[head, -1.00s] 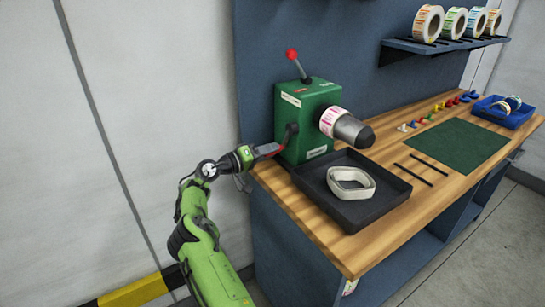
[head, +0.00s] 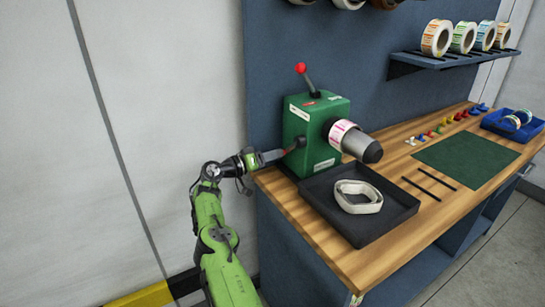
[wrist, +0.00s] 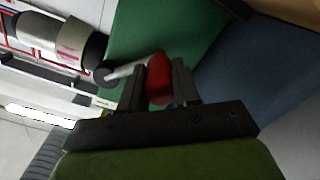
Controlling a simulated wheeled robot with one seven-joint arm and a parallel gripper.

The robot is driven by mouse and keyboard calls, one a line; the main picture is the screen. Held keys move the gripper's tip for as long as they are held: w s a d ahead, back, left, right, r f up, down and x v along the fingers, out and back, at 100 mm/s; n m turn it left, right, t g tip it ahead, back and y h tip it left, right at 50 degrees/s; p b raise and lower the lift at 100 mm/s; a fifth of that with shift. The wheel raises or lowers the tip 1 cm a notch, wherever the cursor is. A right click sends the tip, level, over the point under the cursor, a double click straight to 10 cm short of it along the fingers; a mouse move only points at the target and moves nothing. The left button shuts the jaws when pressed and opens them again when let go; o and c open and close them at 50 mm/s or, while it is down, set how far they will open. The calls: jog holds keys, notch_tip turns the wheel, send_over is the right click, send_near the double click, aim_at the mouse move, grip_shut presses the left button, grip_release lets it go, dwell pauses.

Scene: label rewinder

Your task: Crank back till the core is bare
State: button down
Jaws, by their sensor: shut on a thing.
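The green rewinder box (head: 318,122) stands at the left end of the wooden bench, with a red-knobbed lever (head: 300,69) on top. Its grey spindle (head: 361,148) points right and carries a white and pink label roll (head: 341,133). The crank's dark arm (head: 290,146) is on the box's left side. My gripper (wrist: 159,85) is shut on the red crank handle (wrist: 158,79). In the head view my gripper (head: 262,160) is left of the box and partly hides the handle. A loop of pale strip (head: 358,196) lies in the black tray (head: 384,226) under the spindle.
A green mat (head: 465,160) and two black rods (head: 430,189) lie right of the tray. Small coloured pegs (head: 443,127) and a blue bin (head: 512,125) are at the back. A shelf (head: 447,63) holds several label rolls above. Bench space in front of the mat is clear.

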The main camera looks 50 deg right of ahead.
jog(key=shift+w+r, duration=0.1)
jog(key=c, duration=0.8)
grip_release()
jog(key=p+v, duration=0.2)
jog(key=v, duration=1.3)
jog(key=shift+a+p, duration=0.35)
jog(key=shift+p, duration=0.05)
jog(key=shift+w, duration=0.15)
